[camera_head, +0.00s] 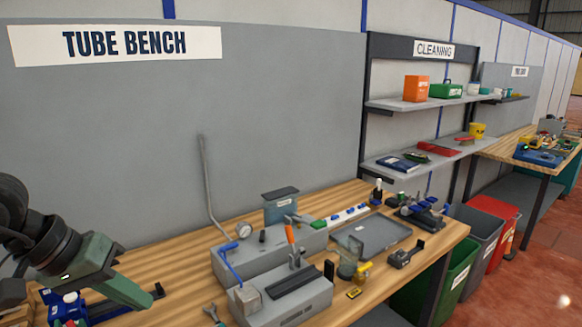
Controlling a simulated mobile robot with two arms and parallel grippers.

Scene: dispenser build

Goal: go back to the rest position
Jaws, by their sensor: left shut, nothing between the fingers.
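My left gripper (138,297) is at the lower left, on a dark arm that comes in from the left edge. Its green-grey fingers are shut with nothing between them. It appears above the near left part of the wooden bench (185,250); the exact gap cannot be told. My right gripper is out of view.
A blue device (68,308) is close below my left gripper. A grey fixture (280,298) with levers and a gauge (244,230) stands mid-bench, beside a grey tray (372,236). A bent grey pipe (206,185) rises behind. Bins (478,238) stand right of the bench.

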